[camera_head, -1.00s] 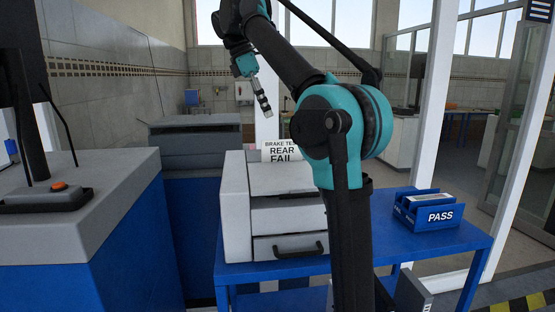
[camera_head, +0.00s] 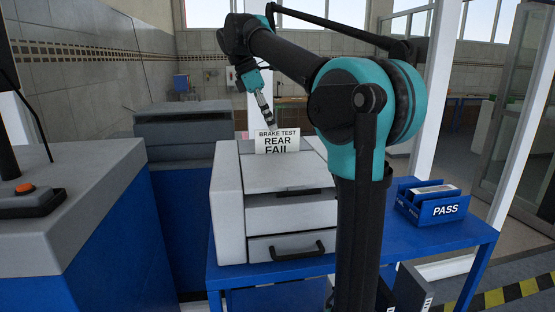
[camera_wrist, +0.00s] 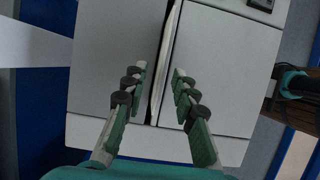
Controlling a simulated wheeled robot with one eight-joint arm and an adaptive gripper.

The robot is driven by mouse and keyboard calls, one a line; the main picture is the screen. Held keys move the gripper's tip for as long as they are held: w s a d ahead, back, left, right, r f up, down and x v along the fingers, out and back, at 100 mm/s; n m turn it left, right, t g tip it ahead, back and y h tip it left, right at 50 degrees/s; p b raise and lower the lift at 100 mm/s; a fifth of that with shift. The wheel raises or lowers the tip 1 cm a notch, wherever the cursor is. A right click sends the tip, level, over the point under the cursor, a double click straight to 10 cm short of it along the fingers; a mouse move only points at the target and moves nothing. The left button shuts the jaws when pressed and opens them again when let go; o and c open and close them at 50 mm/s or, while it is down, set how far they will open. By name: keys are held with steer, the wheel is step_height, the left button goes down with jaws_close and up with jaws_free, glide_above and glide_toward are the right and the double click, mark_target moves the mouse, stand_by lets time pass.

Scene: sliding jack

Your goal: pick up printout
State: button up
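The printout (camera_head: 276,142) is a white sheet that reads "BRAKE TEST REAR FAIL". It stands up from the top of the grey-white printer (camera_head: 228,200) on the blue table. In the wrist view the printout (camera_wrist: 165,65) shows nearly edge-on as a thin white strip along a dark slot in the printer top (camera_wrist: 215,60). My gripper (camera_head: 271,124) is just above the sheet's top edge in the head view. In the wrist view its two fingers (camera_wrist: 158,95) are apart, one on each side of the strip, with nothing held between them.
A blue tray marked "PASS" (camera_head: 446,211) stands on the right of the blue table (camera_head: 400,240). A grey and blue cabinet (camera_head: 90,200) is at the left, with another grey unit (camera_head: 183,125) behind. Open table surface lies between printer and tray.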

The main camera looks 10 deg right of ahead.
mark_target(282, 142)
steer(key=x, duration=0.2)
steer(key=shift+d+f, duration=0.15)
steer(key=shift+f, duration=0.1)
steer(key=shift+d+x, duration=0.2)
steer(key=shift+x, duration=1.1)
steer(key=shift+d+x, duration=0.25)
steer(key=shift+x, duration=1.1)
steer(key=shift+s+r, duration=0.1)
steer(key=shift+r, duration=0.05)
jaws_close()
